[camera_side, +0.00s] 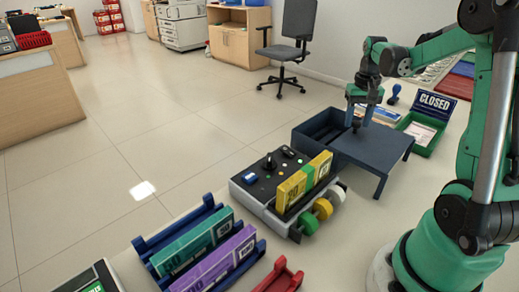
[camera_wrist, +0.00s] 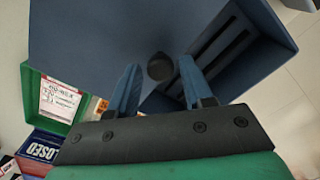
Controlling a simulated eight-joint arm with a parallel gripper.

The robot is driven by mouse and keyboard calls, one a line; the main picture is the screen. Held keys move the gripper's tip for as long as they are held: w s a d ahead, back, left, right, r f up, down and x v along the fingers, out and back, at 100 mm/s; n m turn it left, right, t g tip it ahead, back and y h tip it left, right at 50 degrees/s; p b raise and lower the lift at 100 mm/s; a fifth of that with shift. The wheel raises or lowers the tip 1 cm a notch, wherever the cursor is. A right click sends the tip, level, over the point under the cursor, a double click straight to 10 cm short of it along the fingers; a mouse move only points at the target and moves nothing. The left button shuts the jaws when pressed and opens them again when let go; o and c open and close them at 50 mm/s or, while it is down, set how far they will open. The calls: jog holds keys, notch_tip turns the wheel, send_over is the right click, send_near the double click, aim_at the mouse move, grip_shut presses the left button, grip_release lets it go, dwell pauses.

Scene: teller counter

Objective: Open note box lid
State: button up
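The dark blue note box (camera_side: 312,138) stands on the counter in the side view, its left part uncovered. Its flat blue lid (camera_side: 385,148) lies displaced to the right, reaching well beyond the box. In the wrist view the lid (camera_wrist: 85,35) fills the upper left, and the box's slotted interior (camera_wrist: 222,48) shows at upper right. A dark round knob (camera_wrist: 160,67) stands on the lid. My gripper (camera_wrist: 160,68) is over the lid with its fingers on either side of the knob, a gap showing on each side. In the side view my gripper (camera_side: 358,120) points down.
A green tray (camera_side: 422,133) with papers and a CLOSED sign (camera_side: 436,103) stand right of the lid. A blue stamp (camera_side: 393,95) is behind it. Blue note racks (camera_side: 205,250) are nearer.

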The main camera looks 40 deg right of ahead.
jog(key=shift+o, duration=0.7)
jog(key=shift+r, duration=2.85)
jog(key=a+n+t, duration=0.7)
jog(key=a+n, duration=0.2)
jog(key=a, duration=1.5)
jog(key=shift+w+a+f, duration=0.2)
jog(key=shift+a+f, duration=0.1)
jog(key=shift+f, duration=0.15)
